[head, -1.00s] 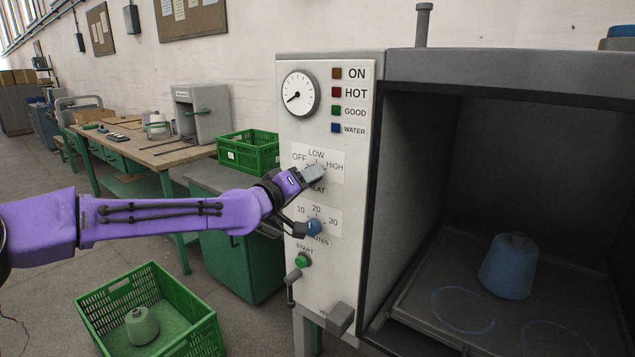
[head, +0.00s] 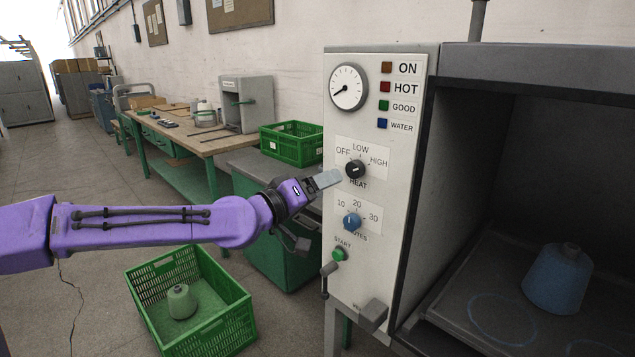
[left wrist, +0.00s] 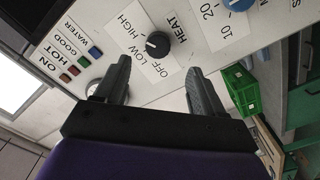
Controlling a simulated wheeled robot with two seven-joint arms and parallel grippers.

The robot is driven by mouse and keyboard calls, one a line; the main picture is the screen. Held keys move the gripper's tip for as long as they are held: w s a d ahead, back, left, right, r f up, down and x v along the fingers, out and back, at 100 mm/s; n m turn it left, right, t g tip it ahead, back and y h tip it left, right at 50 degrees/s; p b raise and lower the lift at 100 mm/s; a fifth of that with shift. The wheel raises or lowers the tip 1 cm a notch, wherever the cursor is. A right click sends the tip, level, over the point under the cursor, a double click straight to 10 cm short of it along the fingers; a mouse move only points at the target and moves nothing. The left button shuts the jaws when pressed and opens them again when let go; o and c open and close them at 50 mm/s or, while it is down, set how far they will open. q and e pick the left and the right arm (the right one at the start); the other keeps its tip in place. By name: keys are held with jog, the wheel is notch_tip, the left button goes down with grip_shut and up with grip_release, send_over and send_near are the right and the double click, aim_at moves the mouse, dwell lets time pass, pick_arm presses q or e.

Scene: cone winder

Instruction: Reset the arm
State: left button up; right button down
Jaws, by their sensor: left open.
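My left gripper (head: 316,188) is just left of the black HEAT knob (head: 355,168) on the white control panel (head: 378,262). In the left wrist view the two fingers (left wrist: 158,72) are spread with nothing between them. The HEAT knob (left wrist: 158,44) shows just beyond the fingertips, with a gap to it. I cannot clearly read which setting it points at. My left arm (head: 150,225) reaches in from the left, nearly level. My right gripper is not in view.
The panel also has a blue minutes knob (head: 352,221), green START button (head: 338,255) and gauge (head: 348,87). The open chamber at right holds a blue cone (head: 557,279). A green crate (head: 243,312) with a pale green cone (head: 181,302) stands on the floor. A workbench (head: 207,146) stands behind.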

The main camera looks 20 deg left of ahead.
pick_arm(q)
jog(key=shift+s+a+r+p, duration=0.1)
jog(key=shift+s+a+p, duration=0.05)
jog(key=shift+s+p, duration=0.5)
jog(key=s+a+f+n+g+y, duration=0.1)
jog(key=s+f+n+g+y, duration=0.15)
jog(key=f, duration=0.85)
jog(key=s+a+f+n+g+y, duration=0.1)
jog(key=s+f+n+g+y, duration=0.2)
jog(key=f, duration=0.7)
jog(key=s+a+f+n+g+y, duration=0.15)
jog(key=s+f, duration=0.25)
jog(key=f, duration=0.7)
jog(key=s+f+m+g+y, duration=0.1)
jog(key=s+f+g, duration=0.1)
jog(key=s+f, duration=0.4)
jog(key=s+a+f+m+g, duration=0.1)
jog(key=s+f, duration=0.4)
jog(key=s, duration=0.6)
jog(key=s+f+m+g+y, duration=0.1)
jog(key=s+f+m+g, duration=0.2)
jog(key=s+f, duration=0.3)
jog(key=s, duration=0.3)
jog(key=shift+s+a+f+g+y, duration=0.25)
jog(key=shift+s+f+g+y, duration=0.05)
jog(key=shift+f+g, duration=0.1)
